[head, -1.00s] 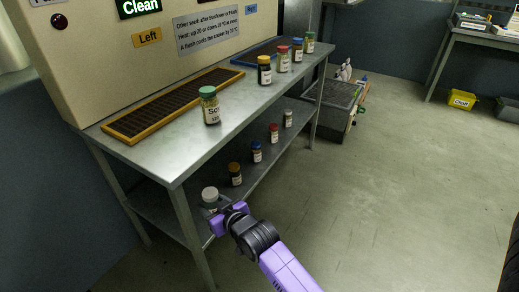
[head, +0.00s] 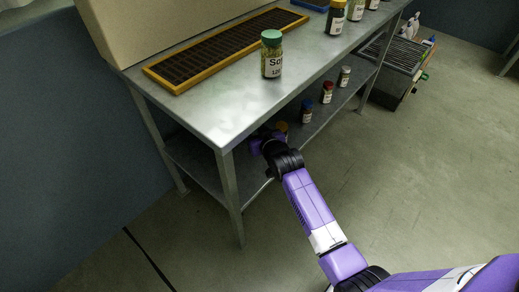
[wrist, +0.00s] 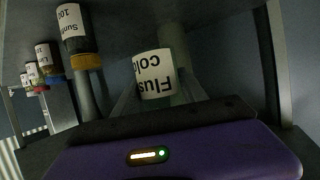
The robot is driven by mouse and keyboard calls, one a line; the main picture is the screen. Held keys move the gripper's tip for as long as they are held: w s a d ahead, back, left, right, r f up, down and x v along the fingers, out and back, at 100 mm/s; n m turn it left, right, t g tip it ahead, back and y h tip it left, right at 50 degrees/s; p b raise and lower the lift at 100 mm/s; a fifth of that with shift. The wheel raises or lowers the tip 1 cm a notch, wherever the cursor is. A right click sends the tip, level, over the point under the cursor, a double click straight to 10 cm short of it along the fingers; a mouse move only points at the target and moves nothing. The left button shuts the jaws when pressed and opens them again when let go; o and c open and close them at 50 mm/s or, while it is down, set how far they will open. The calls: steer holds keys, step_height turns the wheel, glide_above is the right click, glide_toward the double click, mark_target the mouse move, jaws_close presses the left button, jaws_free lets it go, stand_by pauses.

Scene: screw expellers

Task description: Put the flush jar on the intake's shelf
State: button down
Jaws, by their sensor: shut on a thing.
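My gripper (head: 264,140) reaches under the metal bench's top at the near end of its lower shelf (head: 205,175). It is shut on the flush jar, which it hides in the head view. In the upside-down wrist view, the flush jar (wrist: 154,74) shows its white label with "Flus" and "col" just beyond the purple gripper body. I cannot tell whether its base touches the shelf. The frames do not mark which surface is the intake's shelf.
An orange-lidded jar (head: 282,126) stands close by, also in the wrist view (wrist: 73,28). Blue-lidded (head: 306,111), red-lidded (head: 327,92) and white-lidded (head: 345,76) jars follow. A bench leg (head: 230,195) is near my arm. A green-lidded jar (head: 271,55) and yellow-framed grate (head: 225,50) are on top.

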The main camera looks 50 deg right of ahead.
step_height(320, 180, down, 11)
steer(key=b, duration=0.3)
steer(key=shift+b, duration=0.3)
steer(key=shift+f, duration=0.2)
steer(key=c, duration=0.6)
jaws_free()
steer(key=shift+r, duration=0.15)
steer(key=shift+s+a+r, duration=0.1)
steer(key=shift+s+r, duration=0.05)
steer(key=shift+s, duration=0.1)
steer(key=p+v, duration=0.4)
steer(key=v, duration=0.7)
steer(key=shift+s+a+r, duration=0.1)
steer(key=shift+s+a, duration=0.05)
steer(key=shift+s, duration=0.1)
